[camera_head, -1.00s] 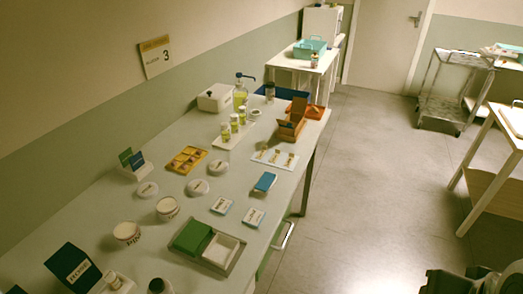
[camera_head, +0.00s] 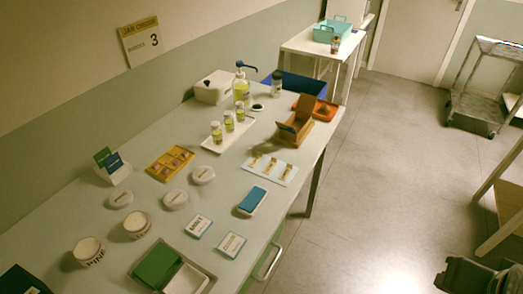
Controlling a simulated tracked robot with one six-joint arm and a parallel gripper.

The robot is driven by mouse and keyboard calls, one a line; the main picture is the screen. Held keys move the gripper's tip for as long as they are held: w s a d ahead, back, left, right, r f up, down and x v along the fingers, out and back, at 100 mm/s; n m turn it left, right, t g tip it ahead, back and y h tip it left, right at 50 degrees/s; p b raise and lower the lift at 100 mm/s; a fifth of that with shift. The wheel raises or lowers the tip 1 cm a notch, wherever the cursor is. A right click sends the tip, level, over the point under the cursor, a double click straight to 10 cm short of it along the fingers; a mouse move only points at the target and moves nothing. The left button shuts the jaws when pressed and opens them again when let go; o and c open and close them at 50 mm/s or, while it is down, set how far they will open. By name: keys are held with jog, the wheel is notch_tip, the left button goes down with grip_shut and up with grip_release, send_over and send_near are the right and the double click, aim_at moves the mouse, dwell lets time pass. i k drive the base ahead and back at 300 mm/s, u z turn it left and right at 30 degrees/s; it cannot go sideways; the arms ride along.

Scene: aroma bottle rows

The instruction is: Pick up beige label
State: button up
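I cannot tell for certain which item is the beige label. Beige strips (camera_head: 271,166) lie side by side on a flat white tray (camera_head: 250,173) on the right half of the table; their print is too small to read. Two white cards with dark print, one (camera_head: 198,226) and another (camera_head: 232,244), lie nearer on the table. A dark part of my arm (camera_head: 478,275) shows at the lower right, over the floor and apart from the table. My gripper's fingers cannot be made out there.
The long table (camera_head: 105,215) holds a row of small yellow bottles (camera_head: 229,121), white round lids (camera_head: 203,174), an open wooden box (camera_head: 295,132), a blue-topped box (camera_head: 252,200) and a green and white tray (camera_head: 187,248). Open floor (camera_head: 345,220) lies right of it. A cart (camera_head: 477,105) stands beyond.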

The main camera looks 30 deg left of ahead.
aim_at(257, 158)
jog(key=z, duration=0.05)
jog(key=i, duration=2.75)
jog(key=u, duration=2.55)
